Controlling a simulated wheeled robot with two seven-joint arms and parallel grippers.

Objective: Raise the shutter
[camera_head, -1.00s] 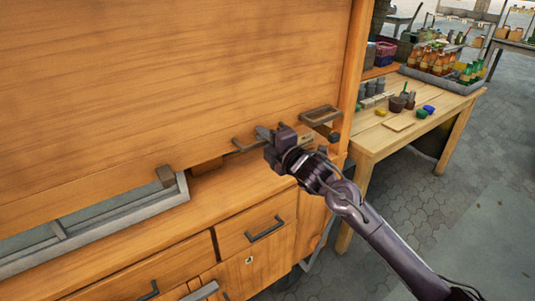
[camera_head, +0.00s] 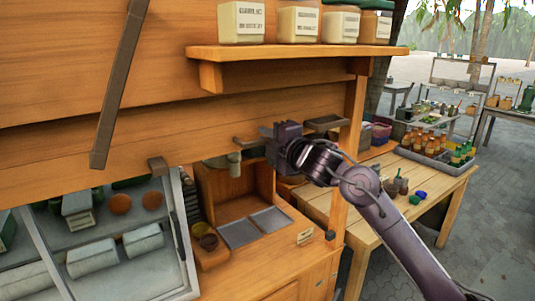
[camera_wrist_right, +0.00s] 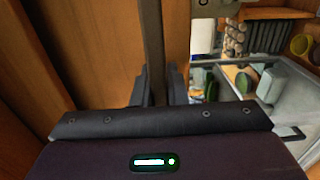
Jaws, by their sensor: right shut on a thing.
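The wooden shutter (camera_head: 60,160) stands partly raised, its lower edge running above the cabinet's interior. A small dark bar handle (camera_head: 245,144) is near its lower right edge, and another dark block (camera_head: 159,168) is on that edge further left. My right gripper (camera_head: 266,138) is at the bar handle, its arm coming in from the lower right. In the right wrist view the dark bar (camera_wrist_right: 152,40) runs between the fingers (camera_wrist_right: 158,85), which are shut on it. The fingertips are partly hidden by the gripper body. My left gripper is not in view.
Below the shutter, an open compartment (camera_head: 235,190) and a glass-lidded case (camera_head: 110,240) show. A shelf (camera_head: 300,52) with labelled jars is above. A wooden post (camera_head: 352,120) stands just right of the gripper. A table (camera_head: 440,185) with bottles and small pots is at right.

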